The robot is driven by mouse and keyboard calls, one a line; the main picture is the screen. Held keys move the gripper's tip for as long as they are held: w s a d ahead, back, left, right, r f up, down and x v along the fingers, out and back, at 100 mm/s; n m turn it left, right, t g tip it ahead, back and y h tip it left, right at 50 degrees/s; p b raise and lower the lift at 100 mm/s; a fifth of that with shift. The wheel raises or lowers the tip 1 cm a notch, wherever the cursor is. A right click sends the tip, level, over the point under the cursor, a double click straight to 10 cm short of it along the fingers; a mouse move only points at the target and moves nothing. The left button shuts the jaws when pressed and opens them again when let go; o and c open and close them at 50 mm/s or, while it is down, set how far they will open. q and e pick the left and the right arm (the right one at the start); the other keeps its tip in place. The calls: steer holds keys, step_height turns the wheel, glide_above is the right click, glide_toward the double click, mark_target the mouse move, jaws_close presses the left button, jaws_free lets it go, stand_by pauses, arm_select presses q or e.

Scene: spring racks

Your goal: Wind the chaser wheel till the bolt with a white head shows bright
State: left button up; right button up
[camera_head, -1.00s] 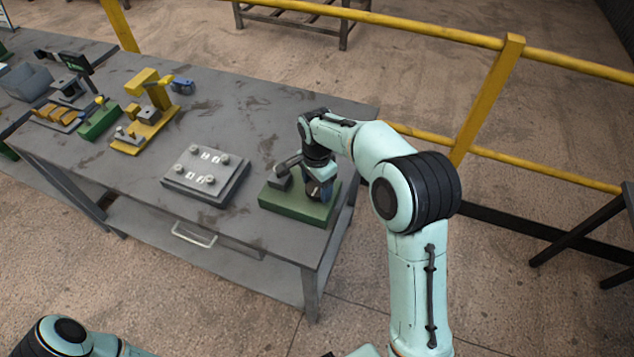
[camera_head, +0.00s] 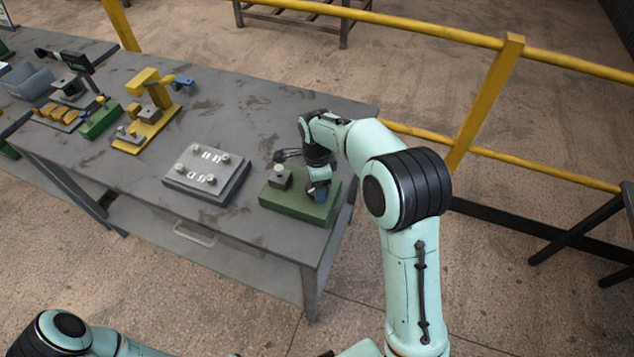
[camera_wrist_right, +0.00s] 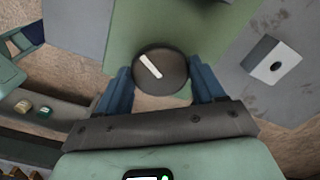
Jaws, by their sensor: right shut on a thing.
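The chaser wheel (camera_wrist_right: 160,70) is a dark round knob with a white bar across its top. It sits over a green base (camera_head: 297,203) at the table's right end. My right gripper (camera_wrist_right: 162,82) has its blue fingers on both sides of the wheel, shut on it. In the head view my gripper (camera_head: 319,190) covers the wheel. A grey plate (camera_head: 203,196) left of the base carries several bolts, such as one at its right (camera_head: 226,158). White marks light up on it. I cannot tell which bolt has a white head. My left gripper is out of view.
A yellow fixture (camera_head: 152,128) and a green fixture (camera_head: 99,120) stand farther left on the table (camera_head: 245,110). A yellow railing (camera_head: 487,100) runs behind. Bare tabletop lies behind the plate.

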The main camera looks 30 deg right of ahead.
steer(key=o, duration=1)
steer(key=shift+o, duration=0.2)
steer(key=shift+r, duration=0.15)
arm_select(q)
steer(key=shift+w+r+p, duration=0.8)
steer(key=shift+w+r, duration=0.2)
arm_select(e)
step_height(320, 180, up, 13)
